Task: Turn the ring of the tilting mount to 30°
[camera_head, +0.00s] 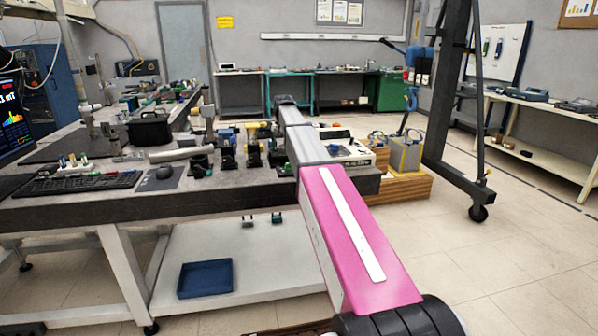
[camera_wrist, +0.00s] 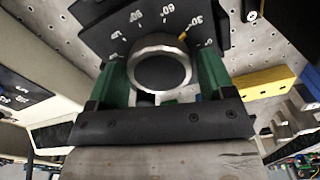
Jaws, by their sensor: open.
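In the wrist view, the tilting mount's ring (camera_wrist: 135,69) is a round silver rim with a dark centre. Behind it is a black scale plate (camera_wrist: 112,36) with white degree numbers. A small yellow mark (camera_wrist: 183,36) at the ring's upper right points close to the 30. My gripper (camera_wrist: 161,62) has two green fingers, one on each side of the ring. It is open; whether either finger touches the ring cannot be told. In the head view my arm reaches over the bench, and I cannot make out the gripper or the ring there.
The bench (camera_head: 120,209) carries several dark mounts (camera_head: 228,150), a keyboard (camera_head: 85,182) and a black case (camera_head: 149,128) left of my arm. A yellow block (camera_wrist: 262,83) lies right of the mount. A wheeled gantry (camera_head: 443,110) stands at right on open floor.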

